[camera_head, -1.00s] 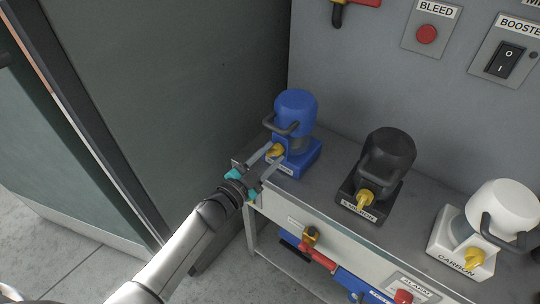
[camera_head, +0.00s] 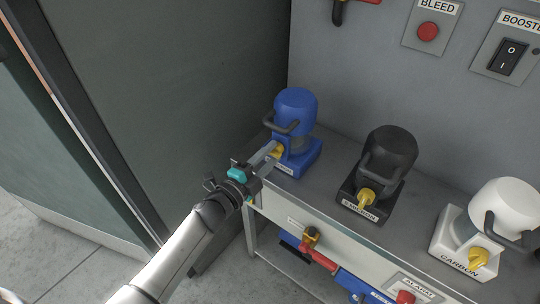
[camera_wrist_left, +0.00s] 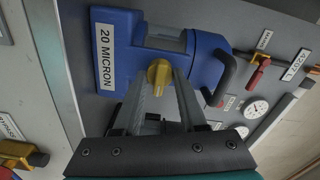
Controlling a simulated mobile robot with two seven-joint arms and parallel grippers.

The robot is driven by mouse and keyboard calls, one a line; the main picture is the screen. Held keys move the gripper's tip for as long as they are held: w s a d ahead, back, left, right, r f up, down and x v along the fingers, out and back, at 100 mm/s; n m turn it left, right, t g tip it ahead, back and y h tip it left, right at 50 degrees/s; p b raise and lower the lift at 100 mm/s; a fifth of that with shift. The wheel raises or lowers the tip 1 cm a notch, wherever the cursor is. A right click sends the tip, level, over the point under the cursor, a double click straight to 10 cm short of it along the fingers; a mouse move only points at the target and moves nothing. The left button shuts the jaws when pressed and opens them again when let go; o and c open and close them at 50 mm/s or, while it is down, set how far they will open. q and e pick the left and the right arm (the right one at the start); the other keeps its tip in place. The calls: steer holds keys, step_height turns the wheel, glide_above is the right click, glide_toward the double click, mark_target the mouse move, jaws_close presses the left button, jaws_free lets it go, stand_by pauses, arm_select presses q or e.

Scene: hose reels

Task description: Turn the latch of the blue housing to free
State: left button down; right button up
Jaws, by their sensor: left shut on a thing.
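The blue housing (camera_head: 296,112) stands at the back left of the bench, with a grey handle on its side. Its yellow latch (camera_head: 277,151) is at the front, low on the housing. My left gripper (camera_head: 272,154) reaches it from the front left and is shut on the latch. In the left wrist view, the latch (camera_wrist_left: 158,74) sits between the tips of my two fingers (camera_wrist_left: 165,85), beside the "20 MICRON" label on the blue housing (camera_wrist_left: 207,60). The fingers partly cover the latch. My right gripper is not in view.
A black housing (camera_head: 387,155) and a white housing (camera_head: 503,210), each with a yellow latch, stand to the right on the bench (camera_head: 335,160). A red-handled valve (camera_head: 318,257) is below the front edge. A dark green panel (camera_head: 190,80) rises at the left.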

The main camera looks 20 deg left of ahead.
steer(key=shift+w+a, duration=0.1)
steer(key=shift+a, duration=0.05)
arm_select(q)
steer(key=shift+c, duration=2.3)
jaws_free()
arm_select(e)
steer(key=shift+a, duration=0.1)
arm_select(q)
steer(key=shift+s, duration=0.15)
steer(key=p+v, duration=0.1)
steer(key=v, duration=1.4)
steer(key=shift+p, duration=0.3)
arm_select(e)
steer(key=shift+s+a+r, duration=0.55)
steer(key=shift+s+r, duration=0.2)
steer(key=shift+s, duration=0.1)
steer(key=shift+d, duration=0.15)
